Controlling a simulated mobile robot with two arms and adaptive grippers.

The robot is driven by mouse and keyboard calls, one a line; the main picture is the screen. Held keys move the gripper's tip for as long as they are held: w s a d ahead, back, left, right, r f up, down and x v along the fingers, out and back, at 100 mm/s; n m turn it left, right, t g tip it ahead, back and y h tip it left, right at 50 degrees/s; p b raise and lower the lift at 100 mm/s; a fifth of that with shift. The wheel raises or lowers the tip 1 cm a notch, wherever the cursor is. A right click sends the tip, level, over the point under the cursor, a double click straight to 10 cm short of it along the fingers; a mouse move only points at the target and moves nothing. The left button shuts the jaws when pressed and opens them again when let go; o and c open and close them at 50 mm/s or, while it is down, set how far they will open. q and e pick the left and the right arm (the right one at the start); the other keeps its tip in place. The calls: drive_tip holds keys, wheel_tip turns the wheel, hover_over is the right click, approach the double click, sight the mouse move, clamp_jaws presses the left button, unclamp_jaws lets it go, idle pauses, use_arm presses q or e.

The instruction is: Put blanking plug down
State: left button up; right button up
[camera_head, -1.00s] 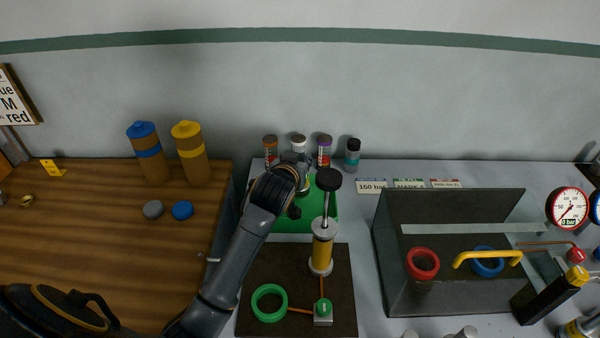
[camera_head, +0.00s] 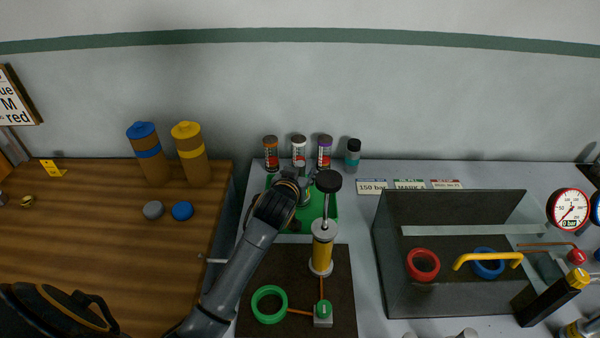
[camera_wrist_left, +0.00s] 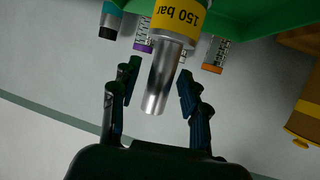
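The blanking plug (camera_wrist_left: 158,85) is a bare silver cylinder with a yellow "150 bar" band, seen upside down in the left wrist view. My left gripper (camera_head: 304,188) is over the tray. In the left wrist view its fingers (camera_wrist_left: 157,82) are spread on both sides of the plug, with a gap visible at each side. My right gripper is not in view.
Several capped bottles (camera_head: 325,150) stand behind the tray. A hand pump with a black knob (camera_head: 328,181) stands close at the gripper's right. A grey open-topped box (camera_head: 390,270) with red and blue rings is farther right. A wooden bench (camera_head: 90,240) lies left.

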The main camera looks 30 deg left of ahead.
use_arm(q)
drive_tip(key=shift+r, duration=0.15)
drive_tip(key=shift+s+d, duration=0.1)
drive_tip(key=shift+s, duration=0.2)
drive_tip(key=b+v, duration=0.1)
drive_tip(key=v, duration=1)
drive_tip(key=shift+r, duration=0.15)
drive_tip(key=shift+s, duration=0.15)
